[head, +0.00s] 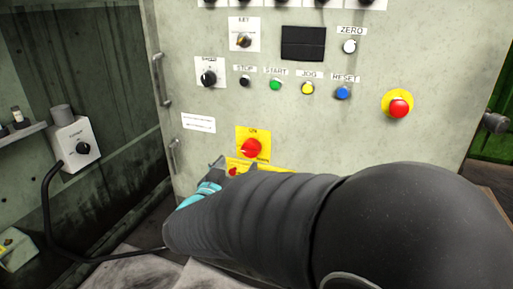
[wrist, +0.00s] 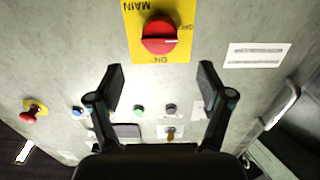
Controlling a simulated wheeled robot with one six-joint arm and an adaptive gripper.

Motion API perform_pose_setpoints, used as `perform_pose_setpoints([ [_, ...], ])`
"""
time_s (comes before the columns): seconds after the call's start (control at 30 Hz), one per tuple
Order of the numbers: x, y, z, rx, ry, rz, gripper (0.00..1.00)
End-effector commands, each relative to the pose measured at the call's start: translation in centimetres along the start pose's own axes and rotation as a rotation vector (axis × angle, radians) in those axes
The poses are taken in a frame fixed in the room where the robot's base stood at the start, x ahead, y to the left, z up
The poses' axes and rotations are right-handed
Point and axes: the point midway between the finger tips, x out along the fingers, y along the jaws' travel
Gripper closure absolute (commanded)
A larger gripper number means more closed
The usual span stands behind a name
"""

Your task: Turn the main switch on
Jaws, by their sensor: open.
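The main switch is a red rotary knob (head: 251,147) on a yellow plate low on the grey control panel. In the wrist view, which is upside down, the red knob (wrist: 158,36) shows with the words MAIN, ON and OFF around it. A pale mark on the knob points sideways, near the OFF word. My gripper (wrist: 160,72) is open and empty, its two fingers apart, with the knob beyond the fingertips and no contact visible.
Above the switch are a row of buttons, including a green one (head: 275,85) and a blue one (head: 342,92). A red emergency button (head: 398,107) is at the right. A door handle (head: 175,156) is at the panel's left edge. A grey switch box (head: 73,143) stands further left.

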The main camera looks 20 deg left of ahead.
Motion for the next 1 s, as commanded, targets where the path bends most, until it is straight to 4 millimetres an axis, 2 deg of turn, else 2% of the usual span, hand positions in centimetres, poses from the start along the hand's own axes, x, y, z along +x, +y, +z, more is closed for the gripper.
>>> perform_pose_setpoints([
  [0.03, 1.1, 0.2, 0.0, 0.001, 0.000, 0.005, 0.21],
  [0.2, 4.3, 0.1, 0.0, 0.001, 0.000, 0.003, 0.21],
  [0.43, 7.5, 0.1, 0.0, 0.001, 0.001, 0.001, 0.21],
  [0.6, 8.6, 0.1, 0.0, 0.001, -0.001, -0.001, 0.21],
  [0.9, 8.8, 0.0, 0.0, 0.001, 0.000, -0.001, 0.21],
  [0.93, 8.8, 0.0, 0.0, 0.001, 0.000, -0.001, 0.23],
  [1.0, 8.8, 0.0, 0.0, 0.001, 0.000, -0.001, 0.41],
])
